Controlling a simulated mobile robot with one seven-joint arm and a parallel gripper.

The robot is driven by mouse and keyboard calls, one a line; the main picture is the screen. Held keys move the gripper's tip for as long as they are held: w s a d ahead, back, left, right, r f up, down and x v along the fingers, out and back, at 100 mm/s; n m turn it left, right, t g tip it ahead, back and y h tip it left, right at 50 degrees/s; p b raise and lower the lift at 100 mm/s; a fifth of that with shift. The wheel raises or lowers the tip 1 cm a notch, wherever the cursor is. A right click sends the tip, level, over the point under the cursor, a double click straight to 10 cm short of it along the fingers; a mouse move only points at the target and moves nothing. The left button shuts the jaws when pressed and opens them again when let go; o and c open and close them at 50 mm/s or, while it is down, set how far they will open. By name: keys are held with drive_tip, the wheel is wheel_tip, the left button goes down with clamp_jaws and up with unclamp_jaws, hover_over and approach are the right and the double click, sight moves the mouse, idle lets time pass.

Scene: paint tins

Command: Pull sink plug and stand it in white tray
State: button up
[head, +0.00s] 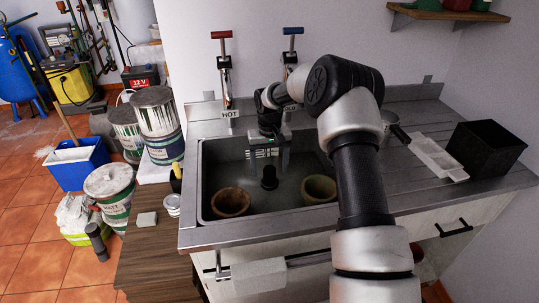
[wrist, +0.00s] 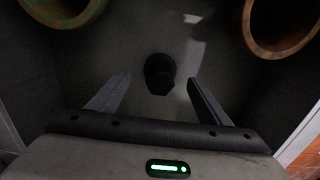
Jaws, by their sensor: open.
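The black sink plug (head: 269,178) stands on the floor of the grey sink (head: 205,165), between two clay pots. It also shows in the wrist view (wrist: 160,74), ahead of and between my fingers. My gripper (head: 267,158) is over the sink, pointing down just above the plug. In the wrist view my gripper (wrist: 158,88) is open, with a finger on each side of the plug's line and nothing held. I cannot tell if the fingertips reach the plug's height. The white tray (head: 438,158) lies on the drainboard to the right of the sink and looks empty.
A brown pot (head: 230,203) and a greenish pot (head: 319,188) stand in the sink either side of the plug. Red and blue tap handles rise behind. A black box (head: 487,150) stands right of the tray. Paint tins (head: 158,122) crowd the left.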

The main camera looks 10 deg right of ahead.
sight(270, 177)
drive_tip(key=shift+f, duration=2.4)
drive_tip(key=c, duration=1.3)
drive_tip(key=shift+o, duration=0.2)
drive_tip(key=shift+r+p, duration=0.55)
drive_tip(key=shift+r, duration=1)
drive_tip(key=shift+r+p, duration=1)
drive_tip(key=shift+r, duration=1)
